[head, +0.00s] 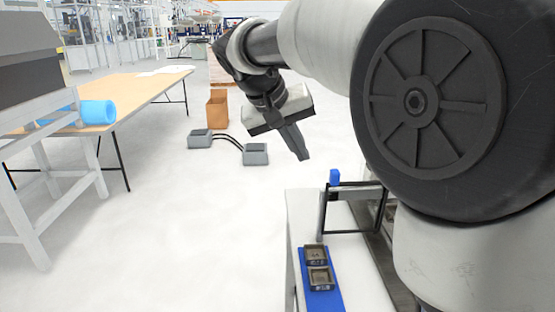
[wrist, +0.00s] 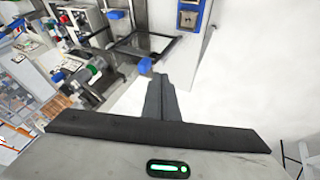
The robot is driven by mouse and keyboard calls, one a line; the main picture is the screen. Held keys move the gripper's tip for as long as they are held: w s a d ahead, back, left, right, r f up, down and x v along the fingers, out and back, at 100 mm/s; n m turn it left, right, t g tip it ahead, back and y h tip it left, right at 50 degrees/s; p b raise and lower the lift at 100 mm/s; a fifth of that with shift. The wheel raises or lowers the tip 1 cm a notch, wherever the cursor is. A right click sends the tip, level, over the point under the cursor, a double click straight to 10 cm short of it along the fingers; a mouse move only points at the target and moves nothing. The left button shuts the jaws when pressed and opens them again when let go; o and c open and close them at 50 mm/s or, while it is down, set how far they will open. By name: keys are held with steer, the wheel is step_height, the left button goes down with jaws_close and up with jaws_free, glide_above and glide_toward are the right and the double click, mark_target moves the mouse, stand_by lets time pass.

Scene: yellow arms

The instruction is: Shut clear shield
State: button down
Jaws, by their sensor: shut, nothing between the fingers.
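The clear shield (head: 352,212) is a see-through panel in a dark frame at the lower middle of the head view. It stands raised on the machine, with a blue block (head: 335,177) at its upper left corner. In the wrist view a dark frame (wrist: 172,38), which looks like the shield, lies beyond my fingertips, and a blue block (wrist: 145,66) shows just by them. My gripper (head: 304,157) is shut and empty. It hangs above and left of the shield in the head view, apart from it. The fingers also show in the wrist view (wrist: 160,78).
A white bench (head: 298,228) bears a blue strip (head: 330,297) with two small dark trays (head: 319,278). Several machine parts with a green knob (wrist: 97,62) crowd the wrist view's upper left. A wooden table (head: 140,88) stands at left.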

steer(key=w+d+f+b, duration=0.1)
steer(key=w+d+f, duration=0.5)
steer(key=w+f, duration=0.1)
steer(key=shift+d+f+h+b, duration=0.3)
steer(key=shift+f+b, duration=0.1)
steer(key=shift+f, duration=0.35)
steer(key=shift+d, duration=0.1)
steer(key=d, duration=1.8)
steer(key=shift+p, duration=0.4)
steer(key=shift+s+d, duration=0.1)
steer(key=shift+d, duration=0.05)
